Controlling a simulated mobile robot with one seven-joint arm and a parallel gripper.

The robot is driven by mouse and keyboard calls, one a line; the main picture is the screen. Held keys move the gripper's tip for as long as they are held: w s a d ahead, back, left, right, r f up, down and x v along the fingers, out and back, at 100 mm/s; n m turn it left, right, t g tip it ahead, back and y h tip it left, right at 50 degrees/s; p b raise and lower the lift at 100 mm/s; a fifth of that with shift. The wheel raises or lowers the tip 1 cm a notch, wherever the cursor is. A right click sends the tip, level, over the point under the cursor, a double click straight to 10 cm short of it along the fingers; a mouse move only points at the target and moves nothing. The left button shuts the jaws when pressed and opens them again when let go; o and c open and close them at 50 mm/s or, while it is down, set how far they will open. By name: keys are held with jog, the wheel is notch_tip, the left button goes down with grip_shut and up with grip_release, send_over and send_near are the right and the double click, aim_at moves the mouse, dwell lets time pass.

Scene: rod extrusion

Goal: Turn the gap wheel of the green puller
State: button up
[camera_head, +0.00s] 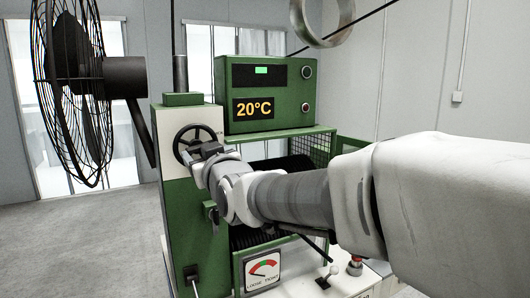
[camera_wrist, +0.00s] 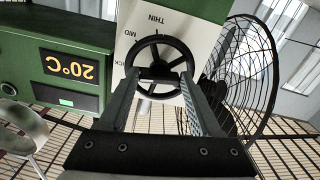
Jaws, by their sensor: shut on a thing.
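The green puller (camera_head: 188,225) stands ahead of me, with a white upper panel and a green display box. Its black gap wheel (camera_head: 196,136) is on the front of the white panel. In the wrist view the gap wheel (camera_wrist: 160,66) sits between my two fingers, beside a scale marked THIN and MID, with a third word partly hidden. My gripper (camera_head: 208,149) reaches the wheel from the right. In the wrist view my gripper (camera_wrist: 160,80) is shut on the wheel. The exact contact at the fingertips is partly hidden.
A black fan (camera_head: 72,80) stands at the left, close to the puller. The display box (camera_head: 268,95) reads 20°C. Floor at the left is clear.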

jog(key=shift+f+b, duration=0.15)
jog(key=shift+b, duration=0.15)
jog(key=shift+s+a+m+b, duration=0.1)
jog(key=shift+a+m+b, duration=0.05)
jog(key=shift+m+b, duration=3.55)
jog(key=shift+m, duration=0.3)
jog(key=o, duration=1.4)
